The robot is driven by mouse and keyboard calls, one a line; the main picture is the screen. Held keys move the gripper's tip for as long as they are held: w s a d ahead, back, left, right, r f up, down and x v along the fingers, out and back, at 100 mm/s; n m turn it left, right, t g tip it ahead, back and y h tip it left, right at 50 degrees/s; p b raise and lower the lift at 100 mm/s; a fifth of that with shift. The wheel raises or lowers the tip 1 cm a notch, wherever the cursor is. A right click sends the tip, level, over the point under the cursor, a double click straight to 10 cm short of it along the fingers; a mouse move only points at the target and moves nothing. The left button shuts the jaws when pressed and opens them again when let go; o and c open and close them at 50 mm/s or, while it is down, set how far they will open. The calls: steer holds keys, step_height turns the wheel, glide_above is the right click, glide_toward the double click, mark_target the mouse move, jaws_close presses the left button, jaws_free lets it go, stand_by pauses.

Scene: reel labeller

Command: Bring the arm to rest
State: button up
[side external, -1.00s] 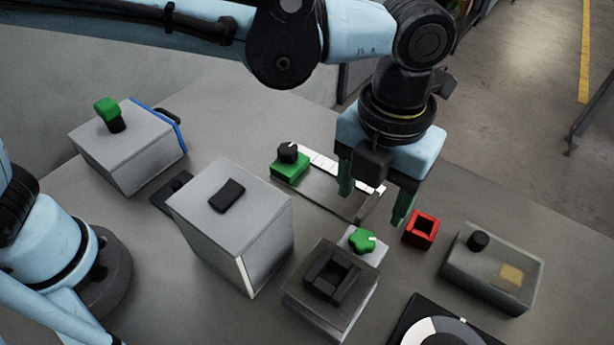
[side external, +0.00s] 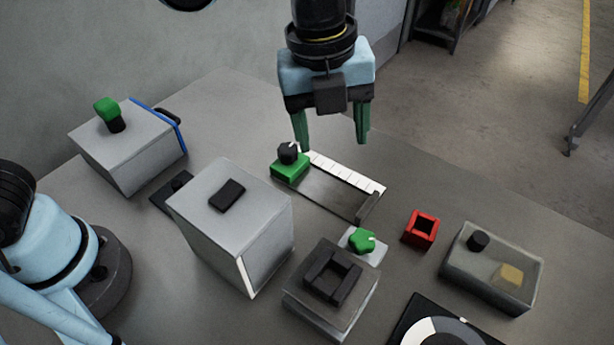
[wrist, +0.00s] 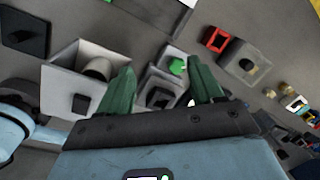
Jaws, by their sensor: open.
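My gripper (side external: 332,138) hangs above the far side of the table in the side view. Its two green fingers are apart with nothing between them. They point down and are clear of the things below. In the wrist view the green fingers (wrist: 160,88) are also spread and empty, with the devices on the table seen beyond them.
Below my gripper lies a slide with a white scale (side external: 345,172) and a green block (side external: 290,167). Nearer stand a tall grey box (side external: 235,225), a grey box with a black socket (side external: 330,300), a red open block (side external: 420,230) and a clear-lidded box (side external: 490,265).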

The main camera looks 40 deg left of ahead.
steer(key=s+a+f+n+t, duration=0.1)
steer(key=a+f+n+t, duration=0.1)
steer(key=a+n, duration=1)
steer(key=s+a+f+n+t+y, duration=0.1)
steer(key=a+n+t, duration=0.3)
steer(key=a+n, duration=0.8)
steer(key=s+f+n, duration=0.1)
steer(key=n, duration=0.3)
steer(key=shift+s+a, duration=0.2)
steer(key=shift+s, duration=0.05)
